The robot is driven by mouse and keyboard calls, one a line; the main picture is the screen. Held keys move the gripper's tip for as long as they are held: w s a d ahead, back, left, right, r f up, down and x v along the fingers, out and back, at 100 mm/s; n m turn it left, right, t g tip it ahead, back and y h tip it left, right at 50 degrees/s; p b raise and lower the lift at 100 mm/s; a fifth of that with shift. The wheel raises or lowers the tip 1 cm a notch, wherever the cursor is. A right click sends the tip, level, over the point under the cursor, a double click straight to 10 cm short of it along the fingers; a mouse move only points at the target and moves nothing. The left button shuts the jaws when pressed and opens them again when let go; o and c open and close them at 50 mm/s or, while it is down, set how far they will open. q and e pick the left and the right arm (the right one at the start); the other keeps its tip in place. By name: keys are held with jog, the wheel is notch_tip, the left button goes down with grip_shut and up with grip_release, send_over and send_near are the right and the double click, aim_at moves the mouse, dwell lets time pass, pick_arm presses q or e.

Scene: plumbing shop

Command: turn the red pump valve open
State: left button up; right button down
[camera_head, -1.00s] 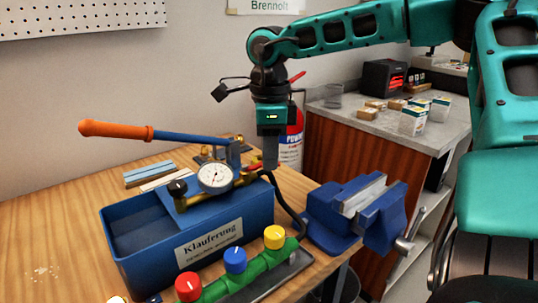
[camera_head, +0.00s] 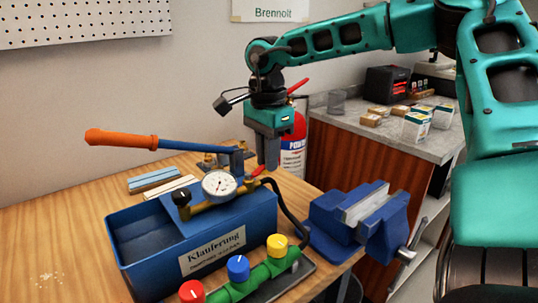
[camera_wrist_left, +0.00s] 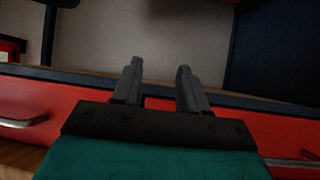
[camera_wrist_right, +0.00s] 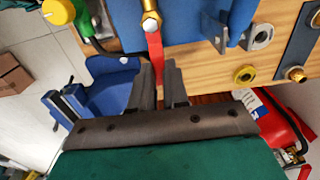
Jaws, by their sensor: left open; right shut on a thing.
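The red pump valve (camera_head: 258,169) is a small red lever on the brass fitting beside the pressure gauge (camera_head: 219,185). This fitting sits on the blue test pump (camera_head: 258,208), which stands on the wooden bench. My right gripper (camera_head: 270,168) is at the lever, pointing down. In the right wrist view, the red lever (camera_wrist_right: 155,52) runs from a brass joint (camera_wrist_right: 150,24) to between the fingers, which are shut on it. The lever's far end is hidden by the fingers. My left gripper (camera_wrist_left: 160,68) is open and empty, in front of red drawer fronts.
The pump handle (camera_head: 125,139) with its orange grip reaches left. A green manifold (camera_head: 258,277) with red, blue and yellow knobs lies in front. A blue vise (camera_head: 335,218) stands to the right. A fire extinguisher (camera_head: 292,150) stands behind the bench.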

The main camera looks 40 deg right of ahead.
dwell(0.4)
jog(key=c, duration=1.1)
grip_release()
notch_tip(320, 180, up, 13)
jog(key=shift+p, duration=0.75)
jog(key=shift+f, duration=0.1)
